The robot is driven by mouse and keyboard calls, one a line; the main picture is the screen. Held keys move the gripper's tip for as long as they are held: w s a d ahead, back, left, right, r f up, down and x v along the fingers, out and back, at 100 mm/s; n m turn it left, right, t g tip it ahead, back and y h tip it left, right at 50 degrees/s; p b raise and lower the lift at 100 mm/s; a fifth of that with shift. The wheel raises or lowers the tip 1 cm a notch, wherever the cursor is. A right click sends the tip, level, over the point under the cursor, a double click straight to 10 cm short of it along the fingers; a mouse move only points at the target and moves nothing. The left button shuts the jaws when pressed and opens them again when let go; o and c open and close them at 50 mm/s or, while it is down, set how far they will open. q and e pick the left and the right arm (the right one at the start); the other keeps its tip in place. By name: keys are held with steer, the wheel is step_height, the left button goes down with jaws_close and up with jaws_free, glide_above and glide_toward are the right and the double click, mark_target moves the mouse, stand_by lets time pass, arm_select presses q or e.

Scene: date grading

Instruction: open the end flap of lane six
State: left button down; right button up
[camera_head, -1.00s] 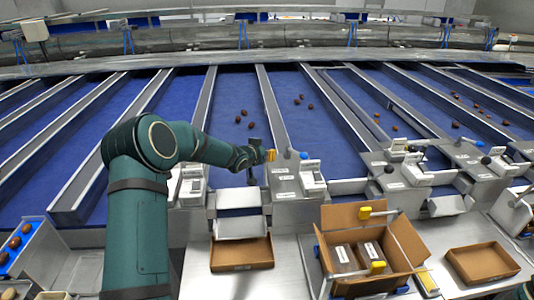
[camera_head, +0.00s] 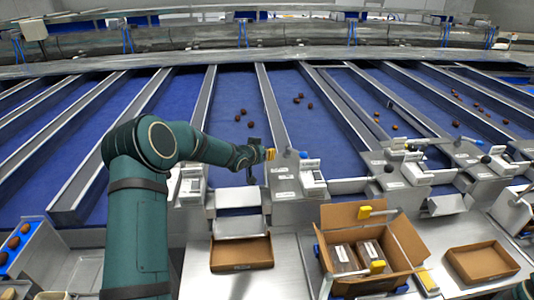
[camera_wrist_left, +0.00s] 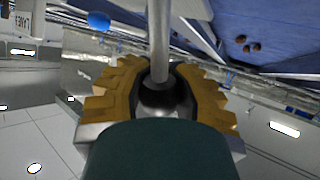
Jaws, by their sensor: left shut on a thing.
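My left gripper (camera_head: 270,155) is at the lower end of a blue lane (camera_head: 228,90), beside the grey housing at its end. In the left wrist view its yellow ribbed fingers (camera_wrist_left: 160,95) are shut on a dark ball knob (camera_wrist_left: 160,97) at the end of a grey rod (camera_wrist_left: 158,40). The end flap (camera_head: 238,197) is a pale grey panel below this lane, above a grey chute and an empty brown tray (camera_head: 241,266). The lane number is too small to read. My right gripper is out of view.
Several dates (camera_head: 241,112) lie on the blue lane. A blue ball knob (camera_head: 303,155) sits right of my left gripper. An open carton (camera_head: 335,218) holding packs stands at lower right. Another empty brown tray (camera_head: 480,262) lies farther right.

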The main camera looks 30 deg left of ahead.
arm_select(q)
steer(key=shift+s+a+f, duration=0.15)
steer(key=shift+a, duration=0.5)
steer(key=c, duration=1)
jaws_free()
steer(key=o, duration=0.4)
steer(key=shift+s+a, duration=0.2)
steer(key=shift+s, duration=0.1)
steer(key=shift+w+d, duration=0.2)
steer(key=shift+d, duration=0.2)
steer(key=v, duration=1.2)
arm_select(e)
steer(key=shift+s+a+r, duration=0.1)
arm_select(q)
steer(key=shift+s, duration=0.1)
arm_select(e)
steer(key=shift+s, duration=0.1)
